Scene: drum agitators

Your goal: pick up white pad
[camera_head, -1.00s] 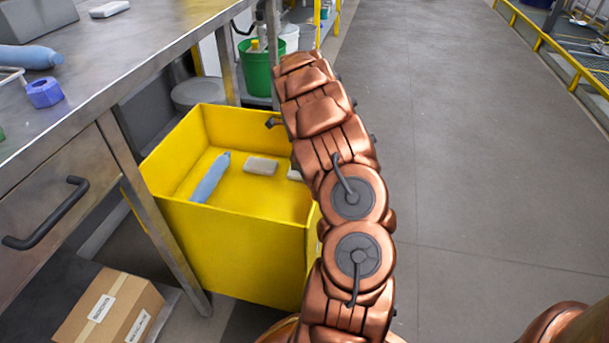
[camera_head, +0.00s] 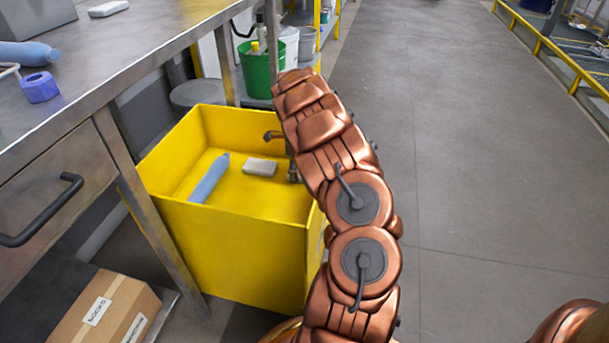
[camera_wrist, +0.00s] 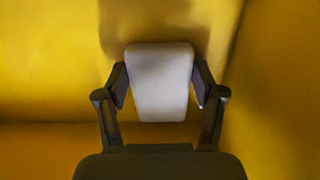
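A white pad (camera_wrist: 160,80) lies between the two fingers of my gripper (camera_wrist: 160,84) in the wrist view. The fingertips are at its left and right edges. Any gap there is too small to tell, so I cannot tell whether they press on it. In the head view, my arm reaches down at the right side of the yellow bin (camera_head: 235,255).
A blue bottle-like object (camera_head: 210,178) lies in the bin, left of the pads. The bin walls rise close around my gripper. The floor at right is clear.

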